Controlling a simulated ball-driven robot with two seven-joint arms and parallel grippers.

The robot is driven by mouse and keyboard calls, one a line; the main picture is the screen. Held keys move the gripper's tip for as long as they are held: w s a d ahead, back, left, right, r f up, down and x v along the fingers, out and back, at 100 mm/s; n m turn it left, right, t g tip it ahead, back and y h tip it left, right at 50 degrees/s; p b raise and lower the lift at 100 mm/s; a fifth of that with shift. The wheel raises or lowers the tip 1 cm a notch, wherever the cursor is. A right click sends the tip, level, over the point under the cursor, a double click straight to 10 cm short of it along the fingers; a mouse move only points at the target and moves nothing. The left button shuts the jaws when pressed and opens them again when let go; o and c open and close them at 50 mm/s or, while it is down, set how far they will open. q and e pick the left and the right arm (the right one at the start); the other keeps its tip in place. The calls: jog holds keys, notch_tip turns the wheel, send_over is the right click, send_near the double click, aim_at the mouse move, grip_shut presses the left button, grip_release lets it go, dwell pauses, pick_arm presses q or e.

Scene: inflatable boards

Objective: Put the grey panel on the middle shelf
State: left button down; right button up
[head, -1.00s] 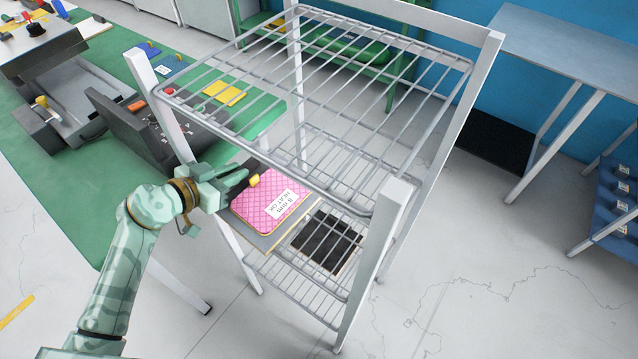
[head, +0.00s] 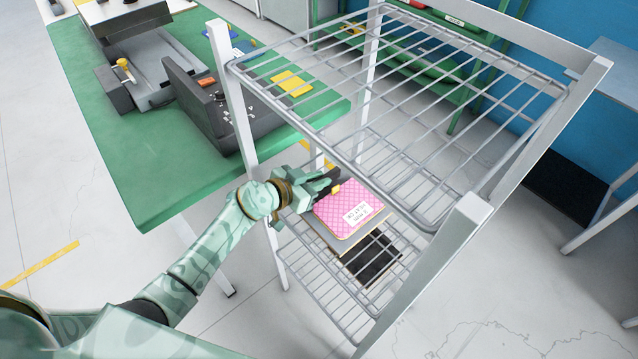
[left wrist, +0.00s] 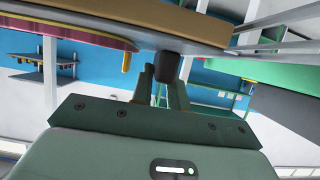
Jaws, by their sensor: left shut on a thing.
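My left gripper (head: 325,183) reaches in between the posts of the wire rack (head: 243,120), below its top shelf. In the left wrist view, the panel's grey edge (left wrist: 150,42) runs above the fingers. The middle shelf (head: 408,188) shows partly behind the panel; I cannot tell whether they touch. My right gripper is not in view.
The top shelf (head: 400,70) is empty. A green table (head: 160,185) with an open dark case (head: 205,112) stands to the left, close to the rack's post.

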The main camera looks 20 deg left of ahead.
pick_arm(q)
jog(key=shift+w+r, duration=0.1)
jog(key=c, duration=1.4)
grip_release()
jog(key=shift+o, duration=0.2)
jog(key=shift+a+r+p, duration=0.1)
jog(key=shift+p, duration=0.2)
jog(key=p+v, duration=0.5)
jog(key=v, duration=0.6)
jog(key=shift+s, duration=0.2)
jog(key=shift+s+a, duration=0.2)
jog(key=shift+s, duration=0.05)
jog(key=shift+r, duration=0.1)
